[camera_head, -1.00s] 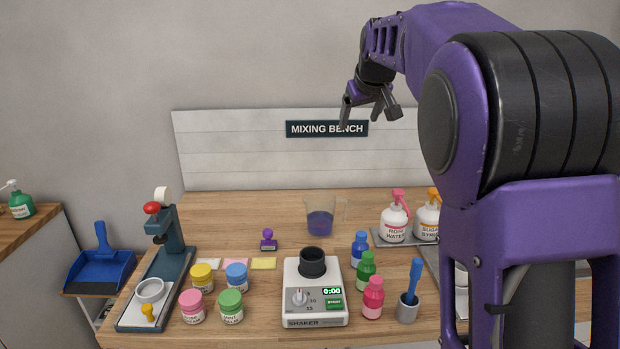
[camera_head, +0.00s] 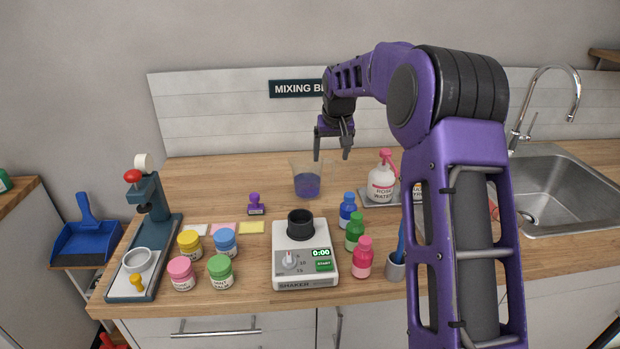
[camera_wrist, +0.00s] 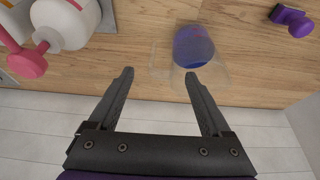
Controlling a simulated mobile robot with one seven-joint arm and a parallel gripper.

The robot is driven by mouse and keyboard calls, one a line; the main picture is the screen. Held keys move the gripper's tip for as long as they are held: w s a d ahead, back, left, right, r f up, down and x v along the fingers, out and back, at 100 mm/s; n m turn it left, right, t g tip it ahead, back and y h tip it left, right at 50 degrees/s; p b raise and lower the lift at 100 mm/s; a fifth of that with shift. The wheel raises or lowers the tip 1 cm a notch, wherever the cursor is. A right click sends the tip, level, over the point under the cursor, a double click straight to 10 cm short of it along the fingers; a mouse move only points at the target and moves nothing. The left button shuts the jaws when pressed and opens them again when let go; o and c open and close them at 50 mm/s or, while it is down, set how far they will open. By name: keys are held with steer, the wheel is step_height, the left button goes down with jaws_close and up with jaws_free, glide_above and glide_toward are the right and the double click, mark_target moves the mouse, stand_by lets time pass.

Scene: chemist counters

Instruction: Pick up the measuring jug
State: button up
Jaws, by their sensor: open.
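The measuring jug (camera_head: 307,184) is a clear jug with blue-purple liquid in it. It stands upright on the wooden bench (camera_head: 190,172) behind the shaker, with its clear handle on the right. My gripper (camera_head: 332,155) is open and empty, with its fingers pointing down, above and slightly right of the jug in the head view. In the wrist view the jug (camera_wrist: 194,48) lies beyond the fingertips of my gripper (camera_wrist: 160,75), nearer the right finger. Its handle reaches left between the finger lines. I see no contact between them.
The rose water pump bottle (camera_head: 381,183) stands right of the jug. The shaker (camera_head: 305,262) and small coloured bottles (camera_head: 355,228) are in front. A purple stamp (camera_head: 256,204) stands to the left. The wall panel (camera_head: 215,120) is close behind the jug.

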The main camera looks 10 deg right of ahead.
mark_target(330, 161)
steer(key=shift+w+x, duration=0.15)
steer(key=shift+x, duration=1.6)
steer(key=shift+w+x, duration=0.15)
steer(key=shift+x, duration=1.55)
steer(key=shift+r, duration=0.15)
jaws_close()
